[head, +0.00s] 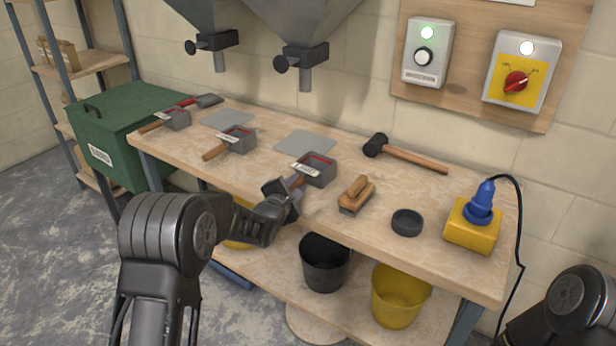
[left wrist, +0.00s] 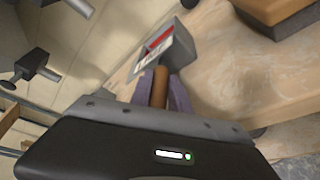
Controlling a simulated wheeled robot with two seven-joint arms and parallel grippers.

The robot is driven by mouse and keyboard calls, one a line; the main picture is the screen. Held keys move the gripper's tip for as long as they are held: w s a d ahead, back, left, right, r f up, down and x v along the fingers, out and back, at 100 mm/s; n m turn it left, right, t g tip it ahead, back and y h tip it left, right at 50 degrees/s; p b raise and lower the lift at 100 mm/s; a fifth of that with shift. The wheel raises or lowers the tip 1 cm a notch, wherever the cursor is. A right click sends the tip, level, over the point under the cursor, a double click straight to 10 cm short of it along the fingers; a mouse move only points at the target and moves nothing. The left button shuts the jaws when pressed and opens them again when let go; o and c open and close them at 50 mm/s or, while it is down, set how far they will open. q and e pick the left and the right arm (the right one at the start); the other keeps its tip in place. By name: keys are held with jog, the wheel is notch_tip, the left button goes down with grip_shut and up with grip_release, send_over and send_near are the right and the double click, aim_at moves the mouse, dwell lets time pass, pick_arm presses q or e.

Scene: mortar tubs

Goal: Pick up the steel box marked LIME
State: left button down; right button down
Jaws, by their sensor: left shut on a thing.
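Three small grey steel boxes with wooden handles and red inside rims are on the workbench: one at the left (head: 178,121), one in the middle (head: 241,143) and one at the right (head: 318,174). My left gripper (head: 287,192) is shut on the wooden handle of the right-hand box. In the left wrist view that handle (left wrist: 160,88) lies between my fingers, with the box (left wrist: 180,50) beyond them. I cannot tell whether the box touches the bench. My right gripper is out of view.
A wooden float (head: 357,196), a black ring (head: 407,222), a mallet (head: 400,153) and a yellow block with a blue plug (head: 472,222) are on the bench (head: 430,260). Hopper spouts (head: 305,78) hang above. Buckets (head: 325,265) stand below. A green bin (head: 130,125) is at left.

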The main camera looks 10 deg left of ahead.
pick_arm(q)
notch_tip(320, 180, up, 10)
jog(key=shift+r, duration=0.1)
dwell(0.5)
dwell(0.5)
